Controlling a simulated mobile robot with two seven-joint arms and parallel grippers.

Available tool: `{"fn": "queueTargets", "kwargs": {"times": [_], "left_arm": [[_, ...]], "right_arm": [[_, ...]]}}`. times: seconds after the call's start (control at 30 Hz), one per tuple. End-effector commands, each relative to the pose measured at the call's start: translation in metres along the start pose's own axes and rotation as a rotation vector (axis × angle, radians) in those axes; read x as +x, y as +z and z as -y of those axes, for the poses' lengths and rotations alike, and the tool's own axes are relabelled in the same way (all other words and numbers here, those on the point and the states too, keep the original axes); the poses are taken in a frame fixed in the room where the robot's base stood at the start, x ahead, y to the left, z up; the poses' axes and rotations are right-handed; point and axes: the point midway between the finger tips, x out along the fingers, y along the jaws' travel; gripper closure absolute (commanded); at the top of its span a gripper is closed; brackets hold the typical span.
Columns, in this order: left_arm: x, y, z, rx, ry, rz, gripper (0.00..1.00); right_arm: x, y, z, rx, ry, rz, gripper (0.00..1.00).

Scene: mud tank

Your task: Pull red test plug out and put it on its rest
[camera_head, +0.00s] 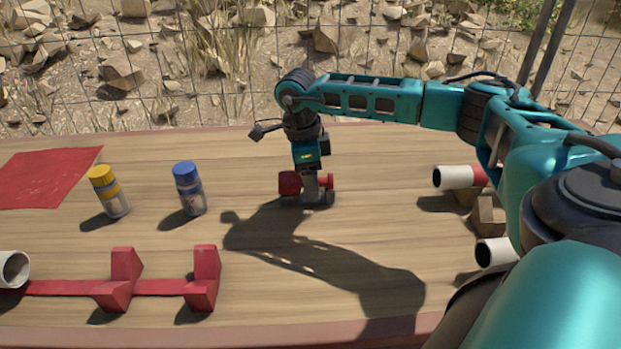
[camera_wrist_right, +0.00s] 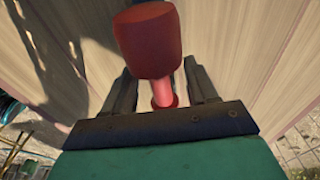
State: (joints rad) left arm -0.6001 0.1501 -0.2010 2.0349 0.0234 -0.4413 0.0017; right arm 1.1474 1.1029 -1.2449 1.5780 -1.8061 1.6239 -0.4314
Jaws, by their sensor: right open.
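A red plug with a thick round head (camera_head: 290,183) and a thinner stem is at the middle of the table, lying sideways in the head view. My right gripper (camera_head: 314,192) points down over it, open, with its fingers low near the tabletop. In the right wrist view the plug's head (camera_wrist_right: 148,42) is large, and its narrow stem runs between the two spread dark fingers (camera_wrist_right: 162,88). I cannot tell whether the fingers touch the stem. What supports the plug is mostly hidden by the gripper. My left gripper is not in view.
A red rail with two upright brackets (camera_head: 206,277) and a white pipe (camera_head: 14,270) lie front left. Yellow-capped (camera_head: 109,192) and blue-capped (camera_head: 189,189) bottles stand behind. White pipes (camera_head: 455,178) are at right, one with red at its far end. A red sheet (camera_head: 45,178) lies back left.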

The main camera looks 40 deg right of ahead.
Motion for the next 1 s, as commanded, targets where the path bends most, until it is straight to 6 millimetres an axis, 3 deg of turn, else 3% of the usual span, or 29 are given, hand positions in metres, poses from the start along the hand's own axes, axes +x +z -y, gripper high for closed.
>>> {"fn": "queueTargets", "kwargs": {"times": [0.17, 0.6, 0.8, 1.0], "left_arm": [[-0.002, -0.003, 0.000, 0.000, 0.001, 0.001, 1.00], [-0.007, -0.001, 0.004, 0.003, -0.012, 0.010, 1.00], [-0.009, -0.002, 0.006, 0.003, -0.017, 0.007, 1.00], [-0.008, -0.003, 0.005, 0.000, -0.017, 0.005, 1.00]], "right_arm": [[-0.018, 0.001, 0.001, 0.000, -0.003, 0.003, 0.42], [-0.109, 0.000, 0.000, -0.001, -0.002, 0.002, 0.42], [-0.127, 0.000, 0.000, 0.000, 0.000, 0.002, 0.42], [-0.130, 0.000, 0.000, 0.000, 0.001, 0.000, 0.42]]}}
